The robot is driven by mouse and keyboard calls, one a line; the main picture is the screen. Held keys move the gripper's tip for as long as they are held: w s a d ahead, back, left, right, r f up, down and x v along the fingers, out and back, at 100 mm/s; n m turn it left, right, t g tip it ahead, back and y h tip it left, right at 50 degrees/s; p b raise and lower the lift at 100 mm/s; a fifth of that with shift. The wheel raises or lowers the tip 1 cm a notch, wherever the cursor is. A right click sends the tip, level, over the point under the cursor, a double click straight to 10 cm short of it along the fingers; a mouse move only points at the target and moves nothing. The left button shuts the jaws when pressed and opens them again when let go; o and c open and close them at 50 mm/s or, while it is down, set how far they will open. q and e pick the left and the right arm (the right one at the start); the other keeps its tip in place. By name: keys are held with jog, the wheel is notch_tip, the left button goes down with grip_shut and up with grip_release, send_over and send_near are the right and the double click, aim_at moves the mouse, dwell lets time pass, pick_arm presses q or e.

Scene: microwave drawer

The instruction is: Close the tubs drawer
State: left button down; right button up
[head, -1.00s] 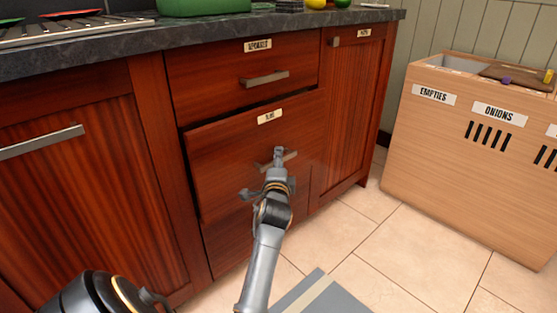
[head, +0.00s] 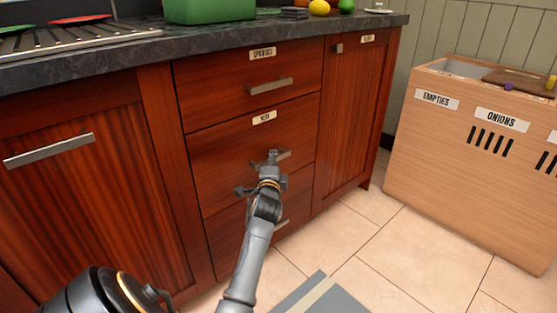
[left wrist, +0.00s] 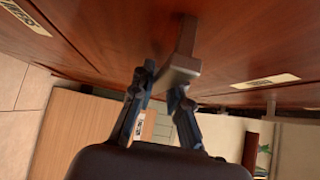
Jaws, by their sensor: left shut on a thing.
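The middle drawer (head: 240,150) of the red-brown cabinet has a small label whose words are too small to read for sure. Its front looks flush, or nearly so, with the drawers above and below. Its metal bar handle (head: 285,155) also shows close up in the left wrist view (left wrist: 184,50). My left gripper (head: 273,158) is at this handle, shut on it, with its fingers around the bar's near end in the left wrist view (left wrist: 163,85). The fingers hide part of the handle in the head view. My right gripper is not in view.
The top drawer (head: 220,85) and bottom drawer (head: 240,238) look shut. A cupboard door (head: 355,115) is to the right. A wooden bin (head: 450,150) marked EMPTIES and ONIONS stands further right. Tiled floor (head: 390,240) between is clear. A green container (head: 210,10) sits on the dark counter.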

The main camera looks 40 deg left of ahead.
pick_arm(q)
jog(key=c, duration=1.6)
grip_release()
jog(key=shift+a+r, duration=0.15)
jog(key=shift+a, duration=0.05)
jog(key=o, duration=0.3)
jog(key=shift+a, duration=0.1)
jog(key=shift+s+d+f, duration=0.2)
jog(key=shift+s+d, duration=0.1)
jog(key=shift+d, duration=0.05)
jog(key=v, duration=1.1)
jog(key=shift+s, duration=0.1)
